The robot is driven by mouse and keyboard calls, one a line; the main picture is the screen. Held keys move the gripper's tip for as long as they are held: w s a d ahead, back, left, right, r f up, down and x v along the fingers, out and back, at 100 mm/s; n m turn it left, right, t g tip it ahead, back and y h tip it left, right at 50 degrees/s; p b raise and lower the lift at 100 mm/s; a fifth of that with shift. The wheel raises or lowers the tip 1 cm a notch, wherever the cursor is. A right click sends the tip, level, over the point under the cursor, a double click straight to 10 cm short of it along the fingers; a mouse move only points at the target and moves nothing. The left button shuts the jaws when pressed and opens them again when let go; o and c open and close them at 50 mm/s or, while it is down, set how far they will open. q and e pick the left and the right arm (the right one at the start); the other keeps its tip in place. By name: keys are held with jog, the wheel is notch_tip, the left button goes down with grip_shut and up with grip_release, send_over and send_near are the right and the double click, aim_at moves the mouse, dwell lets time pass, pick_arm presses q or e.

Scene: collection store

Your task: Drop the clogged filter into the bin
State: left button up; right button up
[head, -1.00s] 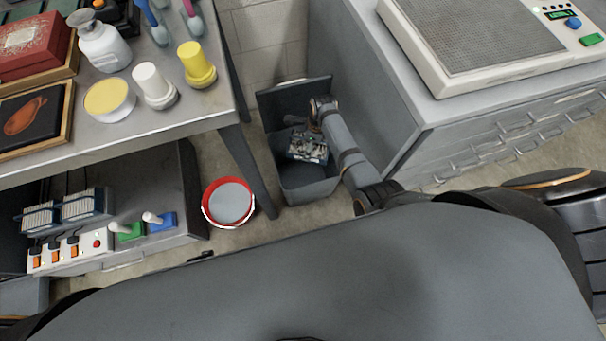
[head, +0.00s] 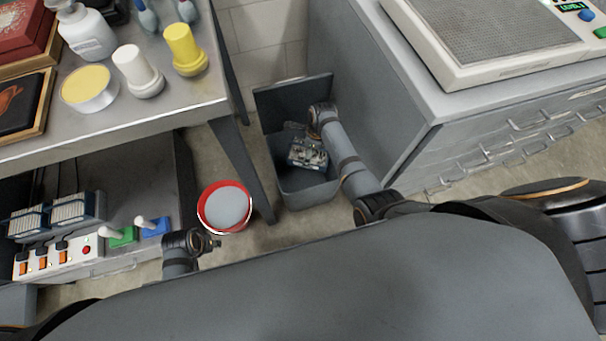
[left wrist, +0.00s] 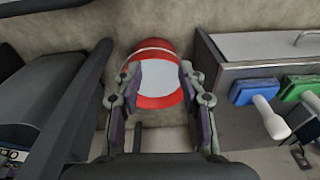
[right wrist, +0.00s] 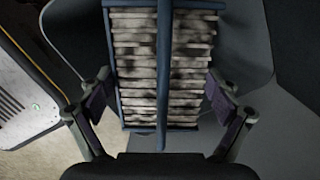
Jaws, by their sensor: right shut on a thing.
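The clogged filter (right wrist: 190,55), a blue frame with dark-stained pleats, fills the middle of the right wrist view. My right gripper (right wrist: 160,88) is shut on it, with a finger at each side. In the head view my right gripper (head: 308,154) is low in the opening of the grey bin (head: 306,192); I cannot make out the filter beneath it. The bin's lid (head: 292,103) stands open at the back. My left gripper (head: 212,243) is empty near the cabinet; its fingers are apart in the left wrist view (left wrist: 160,88).
A red bucket (head: 225,208) stands on the floor left of the bin. A table leg (head: 243,168) rises between them. A grey cabinet (head: 400,110) flanks the bin on the right. Cleaner filters (head: 72,212) stand on the low left cabinet near a switch strip (head: 56,256).

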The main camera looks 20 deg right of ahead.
notch_tip(320, 180, down, 2)
jog(key=shift+b, duration=0.9)
pick_arm(q)
notch_tip(320, 180, up, 8)
jog(key=d, duration=0.1)
jog(key=shift+d+f, duration=0.2)
jog(key=shift+d, duration=0.15)
jog(key=shift+s, duration=0.1)
pick_arm(e)
jog(key=o, duration=1)
jog(key=r, duration=0.4)
jog(key=d+r, duration=0.1)
jog(key=r, duration=0.3)
jog(key=s+r, duration=0.1)
jog(key=r, duration=0.2)
jog(key=shift+d+r, duration=0.3)
jog(key=shift+r, duration=0.1)
